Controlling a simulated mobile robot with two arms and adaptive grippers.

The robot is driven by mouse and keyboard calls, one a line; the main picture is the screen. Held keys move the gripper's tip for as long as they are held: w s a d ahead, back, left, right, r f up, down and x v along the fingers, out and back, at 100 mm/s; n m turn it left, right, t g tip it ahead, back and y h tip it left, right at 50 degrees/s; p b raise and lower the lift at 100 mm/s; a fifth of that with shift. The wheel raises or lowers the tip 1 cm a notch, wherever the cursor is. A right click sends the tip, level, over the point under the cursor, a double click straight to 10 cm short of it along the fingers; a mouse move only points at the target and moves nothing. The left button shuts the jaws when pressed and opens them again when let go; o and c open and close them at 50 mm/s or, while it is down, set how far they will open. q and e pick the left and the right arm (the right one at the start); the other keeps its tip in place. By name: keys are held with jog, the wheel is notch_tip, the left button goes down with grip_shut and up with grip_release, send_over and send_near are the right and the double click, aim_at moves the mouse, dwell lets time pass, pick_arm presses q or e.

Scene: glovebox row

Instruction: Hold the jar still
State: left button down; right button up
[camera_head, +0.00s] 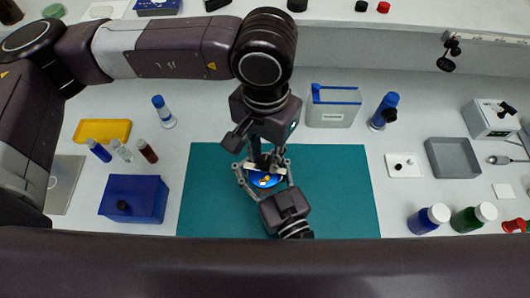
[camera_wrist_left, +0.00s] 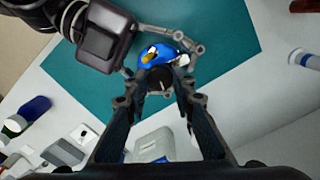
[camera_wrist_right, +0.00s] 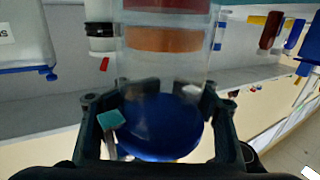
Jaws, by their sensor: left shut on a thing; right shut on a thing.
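The jar stands on the teal mat (camera_head: 340,205), and its blue top (camera_head: 268,180) with a yellow patch shows between my grippers. The top also shows in the left wrist view (camera_wrist_left: 160,53). In the right wrist view the clear jar (camera_wrist_right: 165,70), with orange and dark red bands, lies between my right fingers. My right gripper (camera_head: 268,178) comes from the near side and is shut on the jar.
A blue box (camera_head: 135,199), a yellow tray (camera_head: 102,131) and small vials stand left. A white box with a blue handle (camera_head: 333,108) stands behind the mat. A grey tray (camera_head: 453,158) and capped bottles (camera_head: 428,219) are right. The mat's right part is clear.

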aim_at(266, 161)
pick_arm(q)
jog(key=m, duration=0.5)
jog(key=shift+m, duration=0.3)
jog(key=shift+d+m, duration=0.1)
jog(key=shift+m, duration=2.2)
jog(key=c, duration=1.6)
grip_release()
notch_tip(266, 161, up, 12)
jog(key=shift+r, duration=0.1)
